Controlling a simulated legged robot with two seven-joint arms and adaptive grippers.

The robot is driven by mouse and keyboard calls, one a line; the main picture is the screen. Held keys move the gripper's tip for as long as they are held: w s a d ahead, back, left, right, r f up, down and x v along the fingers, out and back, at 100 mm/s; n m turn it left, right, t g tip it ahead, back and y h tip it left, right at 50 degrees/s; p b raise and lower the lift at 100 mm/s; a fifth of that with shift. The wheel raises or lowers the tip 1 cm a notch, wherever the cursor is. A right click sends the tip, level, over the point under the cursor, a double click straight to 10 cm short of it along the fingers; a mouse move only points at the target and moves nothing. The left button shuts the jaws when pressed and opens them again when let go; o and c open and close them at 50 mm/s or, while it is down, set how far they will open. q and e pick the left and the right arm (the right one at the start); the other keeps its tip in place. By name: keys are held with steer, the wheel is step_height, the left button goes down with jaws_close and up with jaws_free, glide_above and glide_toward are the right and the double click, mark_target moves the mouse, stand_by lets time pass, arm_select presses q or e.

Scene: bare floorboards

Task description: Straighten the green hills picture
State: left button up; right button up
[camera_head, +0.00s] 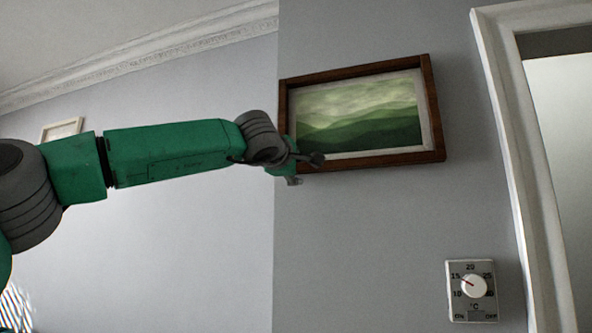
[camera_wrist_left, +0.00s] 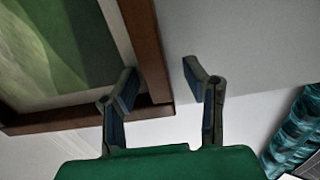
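The green hills picture (camera_head: 360,112) hangs on the grey wall in a brown wooden frame with a pale mat. It looks tilted in the head view, its right side higher than its left. My left gripper (camera_head: 304,169) is at the frame's lower left corner and hides part of it. In the left wrist view the picture (camera_wrist_left: 60,45) fills the upper left. There my left gripper (camera_wrist_left: 160,68) is open, one finger overlapping the frame's inner side and the other over the wall, with the frame's rail between them. Whether either finger touches the frame cannot be told. My right gripper is not in view.
A thermostat (camera_head: 473,288) is on the wall below and right of the picture. A white door frame (camera_head: 527,160) stands at the right. A small pale frame (camera_head: 62,129) hangs on the left wall. Teal patterned fabric (camera_wrist_left: 298,130) shows at the wrist view's lower right.

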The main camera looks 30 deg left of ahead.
arm_select(q)
steer(key=shift+d, duration=0.15)
steer(key=shift+d+r, duration=0.1)
steer(key=shift+d, duration=0.05)
steer(key=shift+s+d, duration=0.15)
steer(key=shift+s, duration=0.1)
steer(key=v, duration=1.1)
steer(key=shift+a, duration=0.25)
steer(key=shift+s+d, duration=0.15)
